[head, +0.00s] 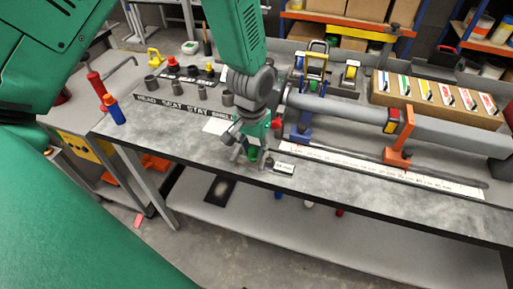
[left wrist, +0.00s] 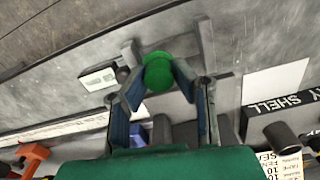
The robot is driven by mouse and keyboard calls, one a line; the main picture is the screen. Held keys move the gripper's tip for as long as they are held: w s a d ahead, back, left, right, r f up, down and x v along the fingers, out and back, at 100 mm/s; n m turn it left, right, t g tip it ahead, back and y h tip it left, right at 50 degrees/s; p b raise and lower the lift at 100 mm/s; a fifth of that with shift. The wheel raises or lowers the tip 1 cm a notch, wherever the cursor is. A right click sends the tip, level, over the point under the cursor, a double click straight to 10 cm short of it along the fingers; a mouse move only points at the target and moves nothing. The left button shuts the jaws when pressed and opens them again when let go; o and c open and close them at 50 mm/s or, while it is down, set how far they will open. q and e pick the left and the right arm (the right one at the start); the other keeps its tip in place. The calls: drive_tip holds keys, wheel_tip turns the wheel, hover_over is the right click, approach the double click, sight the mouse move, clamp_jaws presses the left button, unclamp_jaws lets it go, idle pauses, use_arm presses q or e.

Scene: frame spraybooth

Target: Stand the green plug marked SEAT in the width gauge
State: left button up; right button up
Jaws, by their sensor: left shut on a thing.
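My left gripper (head: 250,148) is low over the near edge of the bench. In the left wrist view its two fingers (left wrist: 160,88) are closed around a green plug (left wrist: 158,72), whose rounded green top faces the camera. The plug shows as a small green patch in the head view (head: 252,154). Grey metal pieces, seemingly the width gauge (left wrist: 207,45), lie around the plug beside a small white label (left wrist: 100,78). I cannot tell whether the plug touches the gauge, and its marking is not readable. My right gripper is out of view.
A blue and orange bottle (head: 113,108) stands at the left corner. A grey tube (head: 350,116) on blue and orange stands (head: 398,150) lies right. A long ruler strip (head: 380,172) runs along the front.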

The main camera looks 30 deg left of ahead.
sight(244, 159)
use_arm(q)
drive_tip(key=shift+a+f, duration=0.25)
drive_tip(key=shift+a, duration=0.5)
drive_tip(key=shift+a+f, duration=0.2)
drive_tip(key=shift+a, duration=0.5)
drive_tip(key=shift+d, duration=0.65)
drive_tip(key=shift+s+a+f, duration=0.1)
drive_tip(key=shift+a+f, duration=0.05)
drive_tip(key=shift+a, duration=0.4)
drive_tip(key=shift+s+a+f, duration=0.1)
drive_tip(key=shift+a+f, duration=0.05)
drive_tip(key=shift+a, duration=0.3)
clamp_jaws()
drive_tip(key=shift+d, duration=0.4)
drive_tip(key=shift+s, duration=0.1)
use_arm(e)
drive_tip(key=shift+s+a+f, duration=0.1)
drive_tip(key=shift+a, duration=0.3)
use_arm(q)
drive_tip(key=shift+a+f, duration=0.1)
drive_tip(key=shift+a, duration=0.05)
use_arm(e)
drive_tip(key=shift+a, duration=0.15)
